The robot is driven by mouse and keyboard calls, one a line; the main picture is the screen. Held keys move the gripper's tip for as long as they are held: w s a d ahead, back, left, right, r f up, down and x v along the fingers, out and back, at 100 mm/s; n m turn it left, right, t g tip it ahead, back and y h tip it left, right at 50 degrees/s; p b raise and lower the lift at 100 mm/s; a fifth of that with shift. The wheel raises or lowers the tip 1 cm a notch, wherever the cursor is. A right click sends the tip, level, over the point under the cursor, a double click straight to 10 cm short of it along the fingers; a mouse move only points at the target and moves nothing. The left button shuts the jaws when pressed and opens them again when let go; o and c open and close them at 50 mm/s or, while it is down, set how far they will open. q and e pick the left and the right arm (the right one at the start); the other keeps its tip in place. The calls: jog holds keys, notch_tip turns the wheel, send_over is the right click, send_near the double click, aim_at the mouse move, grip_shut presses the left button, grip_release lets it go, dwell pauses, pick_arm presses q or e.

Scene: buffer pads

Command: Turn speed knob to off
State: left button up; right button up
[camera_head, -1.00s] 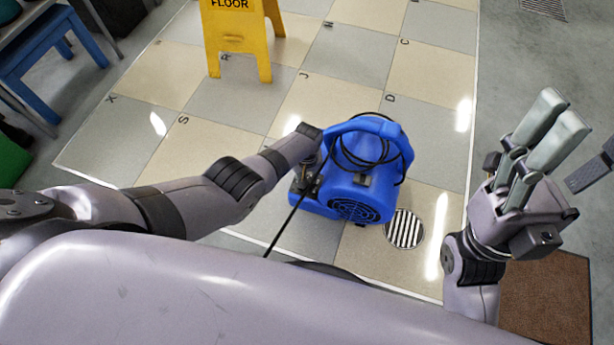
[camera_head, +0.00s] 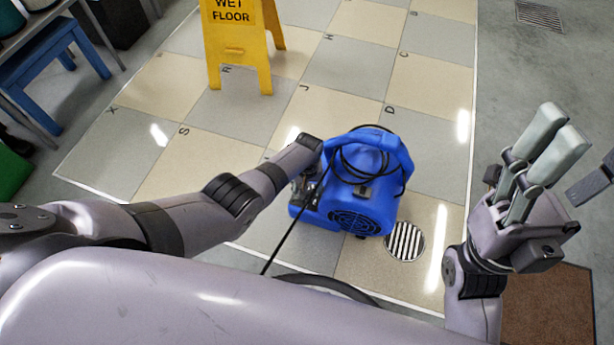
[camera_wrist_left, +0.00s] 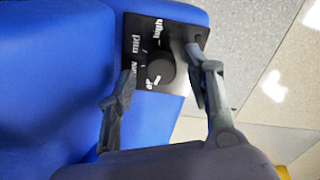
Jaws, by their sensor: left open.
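The blue blower (camera_head: 345,205) stands on the tiled floor in the head view, with a black cable coiled over its handle. In the left wrist view, its black panel (camera_wrist_left: 185,35) carries a round black speed knob (camera_wrist_left: 160,70) and white labels, with "high" and "mid" readable. A white mark shows at the knob's lower left edge; its exact setting is hard to tell. My left gripper (camera_wrist_left: 161,62) is open, with one finger on each side of the knob and no clear contact. In the head view, my forearm partly hides it. My right gripper (camera_head: 572,155) is open and empty, right of the blower.
A yellow wet floor sign (camera_head: 236,45) stands behind the blower. A floor drain (camera_head: 404,241) lies just right of it, and a brown mat (camera_head: 550,305) lies at lower right. A blue stool (camera_head: 50,65) is at the far left.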

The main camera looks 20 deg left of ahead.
pick_arm(q)
notch_tip(320, 180, up, 11)
jog(key=shift+r, duration=0.15)
dwell(0.4)
dwell(0.4)
